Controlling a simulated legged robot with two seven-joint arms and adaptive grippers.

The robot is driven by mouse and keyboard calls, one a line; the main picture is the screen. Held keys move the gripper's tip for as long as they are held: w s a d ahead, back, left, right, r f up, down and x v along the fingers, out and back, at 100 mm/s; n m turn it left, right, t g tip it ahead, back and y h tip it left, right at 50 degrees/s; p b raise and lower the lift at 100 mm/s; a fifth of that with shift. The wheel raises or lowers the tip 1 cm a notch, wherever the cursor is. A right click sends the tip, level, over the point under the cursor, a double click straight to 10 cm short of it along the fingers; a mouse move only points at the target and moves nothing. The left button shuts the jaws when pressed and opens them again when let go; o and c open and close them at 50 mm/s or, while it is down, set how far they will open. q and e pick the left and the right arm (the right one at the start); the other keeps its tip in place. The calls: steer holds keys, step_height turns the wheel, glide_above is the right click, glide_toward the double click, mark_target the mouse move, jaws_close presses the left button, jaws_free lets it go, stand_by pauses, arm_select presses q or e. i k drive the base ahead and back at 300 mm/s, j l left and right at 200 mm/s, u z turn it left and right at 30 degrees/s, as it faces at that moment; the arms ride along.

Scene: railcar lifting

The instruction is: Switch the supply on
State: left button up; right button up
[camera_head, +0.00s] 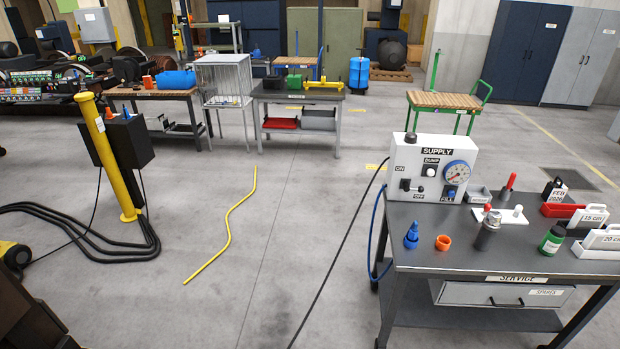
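The white supply box (430,165), labelled SUPPLY, stands at the back left of the grey service table (440,243). Its left side has a small dark lever switch (407,185) between an ON mark above and an OFF mark below. The lever sits low, nearer OFF, but its exact position is too small to tell. Neither of my grippers is in view.
A blue fitting (411,236), an orange ring (443,243) and a green bottle (552,239) stand on the table. A blue hose (374,240) hangs at its left edge. A yellow post (108,157) with black hoses stands left.

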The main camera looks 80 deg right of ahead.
mark_target(415, 189)
steer(key=z, duration=0.9)
steer(key=l+z, duration=0.1)
steer(key=z, duration=0.75)
steer(key=l+z, duration=0.15)
steer(key=z, duration=0.75)
steer(key=l+z, duration=0.1)
steer(key=z, duration=0.8)
steer(key=i+l+u, duration=0.35)
steer(key=i+l, duration=0.35)
steer(key=i+l+u, duration=0.3)
steer(key=i+l, duration=0.5)
steer(key=l, duration=0.15)
